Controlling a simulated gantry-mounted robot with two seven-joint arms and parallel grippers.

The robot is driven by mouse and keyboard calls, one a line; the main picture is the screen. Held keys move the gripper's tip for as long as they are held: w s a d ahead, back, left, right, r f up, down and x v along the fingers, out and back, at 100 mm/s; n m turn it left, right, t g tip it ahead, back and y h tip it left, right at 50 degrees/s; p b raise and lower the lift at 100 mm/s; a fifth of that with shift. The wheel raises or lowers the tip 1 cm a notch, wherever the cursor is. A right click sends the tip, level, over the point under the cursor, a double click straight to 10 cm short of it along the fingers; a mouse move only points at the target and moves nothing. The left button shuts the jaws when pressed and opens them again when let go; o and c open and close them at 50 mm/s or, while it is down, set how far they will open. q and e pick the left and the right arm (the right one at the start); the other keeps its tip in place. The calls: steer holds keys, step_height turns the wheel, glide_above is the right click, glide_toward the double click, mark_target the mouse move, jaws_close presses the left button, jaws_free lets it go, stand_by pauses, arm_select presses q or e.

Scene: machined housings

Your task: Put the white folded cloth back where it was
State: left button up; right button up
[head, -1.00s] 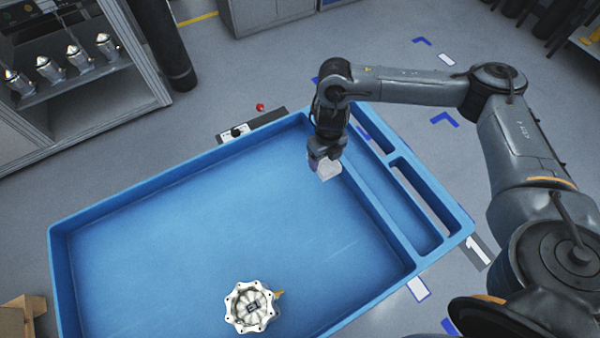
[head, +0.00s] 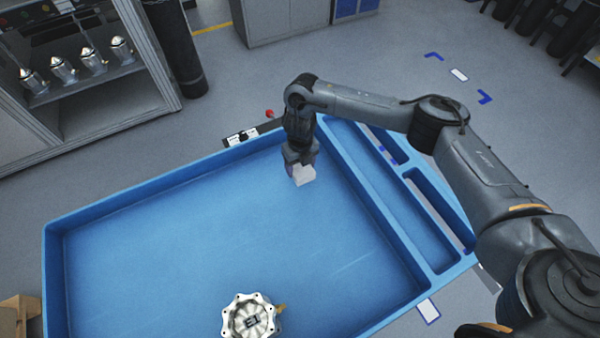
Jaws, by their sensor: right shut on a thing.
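The white folded cloth (head: 303,175) is a small pale block at the tip of my right gripper (head: 300,165) in the head view. My right gripper points down and is shut on the cloth. It holds the cloth over the far right part of the blue tray (head: 150,187), near the wall beside the narrow side compartments. I cannot tell whether the cloth touches the tray floor. My left gripper is not in view.
The side compartments (head: 400,205) look empty. A red button (head: 269,113) is beyond the far wall. Most of the tray floor is clear.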

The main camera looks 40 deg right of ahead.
mark_target(300, 166)
arm_select(q)
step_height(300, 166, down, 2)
steer(key=shift+b, duration=0.95)
arm_select(e)
step_height(300, 166, down, 3)
steer(key=shift+f, duration=0.15)
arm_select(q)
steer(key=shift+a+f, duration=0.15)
arm_select(e)
steer(key=shift+f, duration=0.4)
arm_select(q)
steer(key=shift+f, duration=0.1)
arm_select(e)
steer(key=shift+f, duration=0.15)
steer(key=o, duration=1)
